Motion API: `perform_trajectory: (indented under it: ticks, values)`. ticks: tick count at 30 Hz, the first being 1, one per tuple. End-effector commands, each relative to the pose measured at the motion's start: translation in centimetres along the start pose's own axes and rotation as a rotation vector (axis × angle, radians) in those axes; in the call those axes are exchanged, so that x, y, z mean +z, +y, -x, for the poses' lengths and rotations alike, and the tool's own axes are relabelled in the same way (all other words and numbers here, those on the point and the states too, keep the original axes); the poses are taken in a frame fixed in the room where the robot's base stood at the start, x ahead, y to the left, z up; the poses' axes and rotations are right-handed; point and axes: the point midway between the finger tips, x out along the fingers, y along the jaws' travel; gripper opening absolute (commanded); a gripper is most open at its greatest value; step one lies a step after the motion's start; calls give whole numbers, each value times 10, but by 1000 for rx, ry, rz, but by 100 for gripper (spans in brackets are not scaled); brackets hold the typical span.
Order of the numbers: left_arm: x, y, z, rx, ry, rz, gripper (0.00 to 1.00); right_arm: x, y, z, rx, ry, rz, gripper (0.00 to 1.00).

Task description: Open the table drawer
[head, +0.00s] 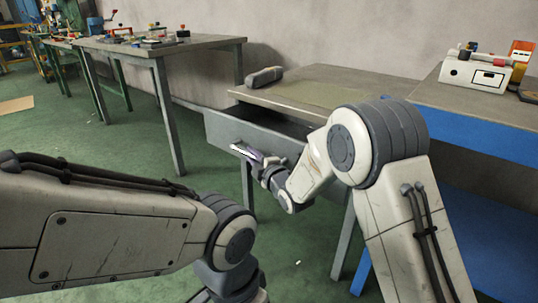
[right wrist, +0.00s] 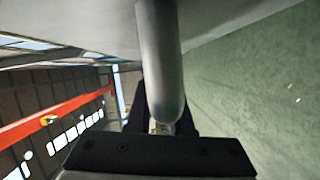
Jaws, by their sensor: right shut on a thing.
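The table drawer (head: 226,132) stands pulled out from under the grey table (head: 330,88), with a dark gap showing behind its front. My right gripper (head: 256,160) is at the handle (head: 240,150) on the drawer front. In the right wrist view the handle is a rounded grey bar (right wrist: 162,60) that runs down between the dark fingers (right wrist: 163,126), and the gripper is shut on it. The fingertips are partly hidden behind the bar. My left arm crosses the lower left of the head view; its gripper is out of the picture.
A dark grey rounded object (head: 264,77) lies on the tabletop's back left. A blue bench (head: 480,129) with a white box (head: 474,75) stands at the right. Another table (head: 150,48) with small items stands at the back left. Green floor (head: 95,135) is open at left.

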Motion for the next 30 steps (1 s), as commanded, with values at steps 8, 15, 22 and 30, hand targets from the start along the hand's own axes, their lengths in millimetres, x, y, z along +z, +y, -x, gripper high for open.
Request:
perform_trajectory:
  ticks: [8, 15, 22, 30]
  values:
    - [0, -1, -12, 0, 0, 0, 50, -61, -17, 23, -7, 1, -3, 0]
    - [1, -1, -14, 0, 0, 0, 50, -81, -20, 32, -7, -2, -2, 0]
    - [1, -1, -14, 0, 0, 0, 50, -83, -21, 34, -7, -5, -3, 0]
    - [1, -1, -14, 0, 0, 0, 50, -82, -20, 34, -6, -6, -3, 50]
